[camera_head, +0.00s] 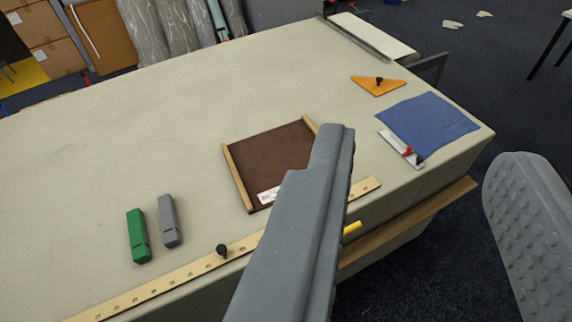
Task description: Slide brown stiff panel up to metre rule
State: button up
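The brown stiff panel (268,158) lies flat on the cloth table, with a pale wooden strip along its left and right sides and a white label near its front edge. The wooden metre rule (150,286) runs along the table's front edge, with a black knob on it. A narrow strip of bare cloth shows between the panel's front left corner and the rule. The left finger hides the panel's front right part and a stretch of the rule.
A green block (138,236) and a grey block (168,221) lie left of the panel. A blue cloth (428,120), an orange triangle with a knob (378,86) and a small white tool (401,149) lie to the right. The table (120,130) behind the panel is clear.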

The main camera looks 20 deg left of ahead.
aim_at(259, 163)
jog(key=z, duration=1.6)
jog(key=i, duration=1.9)
jog(key=u, duration=3.25)
